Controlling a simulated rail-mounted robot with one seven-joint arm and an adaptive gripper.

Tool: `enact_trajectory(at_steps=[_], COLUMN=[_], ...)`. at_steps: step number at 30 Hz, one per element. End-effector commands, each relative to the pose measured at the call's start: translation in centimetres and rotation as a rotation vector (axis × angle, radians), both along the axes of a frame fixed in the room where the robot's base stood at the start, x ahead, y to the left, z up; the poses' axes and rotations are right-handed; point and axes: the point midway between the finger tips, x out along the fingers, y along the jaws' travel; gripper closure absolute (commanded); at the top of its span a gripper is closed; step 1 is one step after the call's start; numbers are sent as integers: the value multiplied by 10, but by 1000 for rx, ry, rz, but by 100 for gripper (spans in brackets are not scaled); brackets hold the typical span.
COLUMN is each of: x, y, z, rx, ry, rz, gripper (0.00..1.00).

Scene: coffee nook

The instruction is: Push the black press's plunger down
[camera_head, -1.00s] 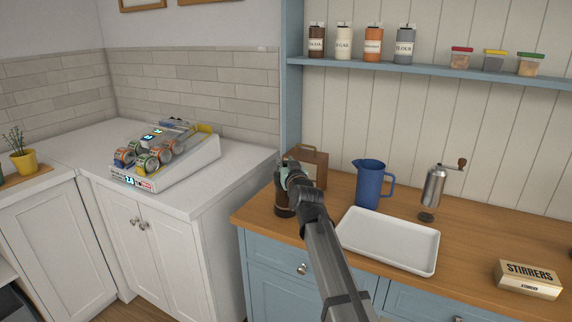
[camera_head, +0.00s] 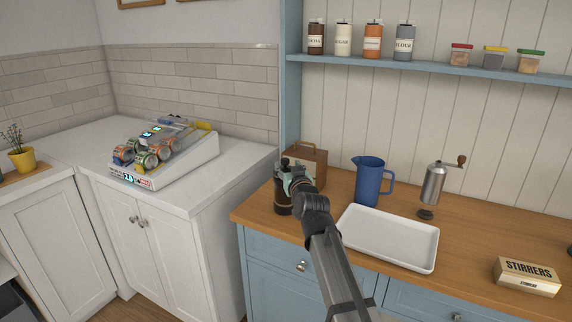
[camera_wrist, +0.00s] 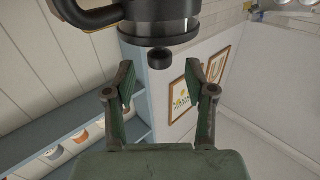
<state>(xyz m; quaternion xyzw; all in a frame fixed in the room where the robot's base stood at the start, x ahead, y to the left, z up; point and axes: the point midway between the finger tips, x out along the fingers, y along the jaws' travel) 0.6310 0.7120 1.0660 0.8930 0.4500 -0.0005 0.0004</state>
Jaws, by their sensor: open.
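The black press (camera_head: 283,204) stands on the wooden counter, left of the white tray. My gripper (camera_head: 293,178) is in front of its upper part and hides some of it. In the wrist view the press appears upside down at the top, with its glass body (camera_wrist: 160,28), black handle (camera_wrist: 92,17) and black plunger knob (camera_wrist: 160,58). My gripper (camera_wrist: 159,84) is open, its two fingers apart and nothing between them. The knob lies just beyond the fingertips in the picture, and no contact shows. How far the plunger stands out is hard to tell.
A brown box with a handle (camera_head: 307,164) stands just behind the press. A blue pitcher (camera_head: 369,184), white tray (camera_head: 352,246), grinder (camera_head: 433,185) and stirrers box (camera_head: 527,277) are to the right. A can rack (camera_head: 188,170) sits on the white counter at left.

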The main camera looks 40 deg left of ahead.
Motion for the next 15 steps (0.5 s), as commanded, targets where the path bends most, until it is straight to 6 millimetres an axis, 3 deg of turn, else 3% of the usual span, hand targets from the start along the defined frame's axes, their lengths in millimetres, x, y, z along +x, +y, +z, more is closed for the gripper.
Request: enact_trajectory(at_steps=[6, 15], x=[-29, -45], y=[-39, -61], z=[-2, -1], rx=[-1, -2], ry=[1, 2], rz=[0, 1], gripper=[45, 45])
